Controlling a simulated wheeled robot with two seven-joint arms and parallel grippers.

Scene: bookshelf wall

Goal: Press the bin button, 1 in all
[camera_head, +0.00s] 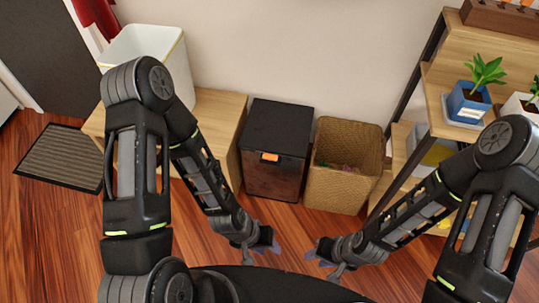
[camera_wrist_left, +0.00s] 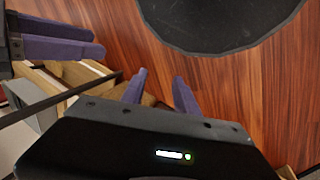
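The bin (camera_head: 276,152) is a dark box with a black lid, standing on the floor against the wall. An orange button (camera_head: 270,157) sits at the front edge of its lid. My left gripper (camera_head: 277,246) is in front of the bin, low and apart from it. In the left wrist view its two purple fingers (camera_wrist_left: 158,88) are spread with nothing between them. My right gripper (camera_head: 308,252) is to the right of the left one, also empty and apart from the bin; its purple fingers show at the left of the wrist view (camera_wrist_left: 100,38).
A wicker basket (camera_head: 342,168) stands just right of the bin. A wooden bench (camera_head: 221,117) with a white container (camera_head: 183,74) is to the left. A shelf (camera_head: 440,75) with potted plants is at the right. The wooden floor (camera_head: 285,222) before the bin is clear.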

